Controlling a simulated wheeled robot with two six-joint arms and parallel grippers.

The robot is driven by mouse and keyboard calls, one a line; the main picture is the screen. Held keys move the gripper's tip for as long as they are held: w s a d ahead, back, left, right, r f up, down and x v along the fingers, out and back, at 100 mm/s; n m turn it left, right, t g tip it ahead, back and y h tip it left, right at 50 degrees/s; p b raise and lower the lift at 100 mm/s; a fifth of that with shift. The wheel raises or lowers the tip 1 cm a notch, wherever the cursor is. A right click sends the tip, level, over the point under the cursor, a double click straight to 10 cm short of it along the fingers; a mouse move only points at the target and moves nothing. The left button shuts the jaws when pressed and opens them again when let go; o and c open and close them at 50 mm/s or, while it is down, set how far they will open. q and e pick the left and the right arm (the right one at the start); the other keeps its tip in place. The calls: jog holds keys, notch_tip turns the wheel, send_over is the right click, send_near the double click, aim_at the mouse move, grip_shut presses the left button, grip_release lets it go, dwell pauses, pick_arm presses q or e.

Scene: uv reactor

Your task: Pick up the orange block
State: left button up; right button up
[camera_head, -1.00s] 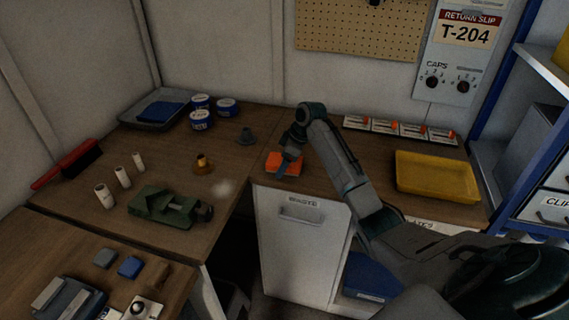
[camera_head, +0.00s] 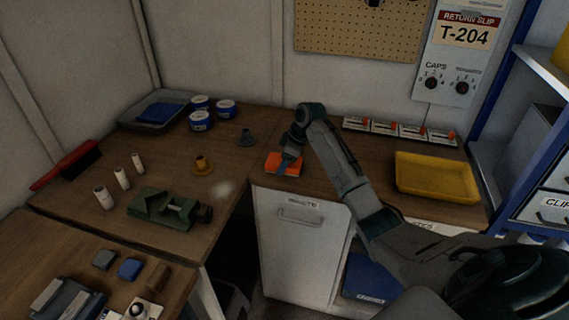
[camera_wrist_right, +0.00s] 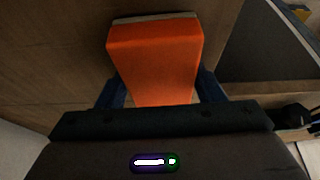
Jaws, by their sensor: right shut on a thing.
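The orange block (camera_head: 291,169) is at the front edge of the wooden counter, above the white cabinet door. My right gripper (camera_head: 288,160) reaches down onto it from above and covers part of it. In the right wrist view the orange block (camera_wrist_right: 155,60) sits between the two dark blue fingers of my right gripper (camera_wrist_right: 155,95), which are shut on it. I cannot tell whether the block is clear of the counter. My left gripper is not in view.
A yellow tray (camera_head: 437,178) stands to the right on the counter. A white cabinet (camera_head: 298,245) is below.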

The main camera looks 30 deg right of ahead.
aim_at(281, 160)
jog(key=shift+w+r, duration=0.1)
jog(key=shift+r, duration=0.35)
jog(key=shift+s+r+b, duration=0.2)
jog(key=shift+r+b, duration=0.6)
jog(key=shift+r, duration=0.4)
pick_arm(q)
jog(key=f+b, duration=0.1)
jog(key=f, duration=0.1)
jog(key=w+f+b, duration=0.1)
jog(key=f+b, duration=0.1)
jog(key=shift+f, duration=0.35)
pick_arm(e)
jog(key=s+a, duration=0.1)
jog(key=s, duration=0.6)
jog(key=s+a+r, duration=0.1)
jog(key=s+a, duration=0.1)
jog(key=s, duration=0.6)
jog(key=shift+s+a+r, duration=0.2)
jog(key=shift+a+r, duration=0.05)
jog(key=shift+r, duration=0.05)
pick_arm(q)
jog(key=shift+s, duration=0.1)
pick_arm(e)
jog(key=shift+o, duration=1.2)
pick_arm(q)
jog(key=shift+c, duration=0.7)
pick_arm(e)
jog(key=shift+c, duration=0.6)
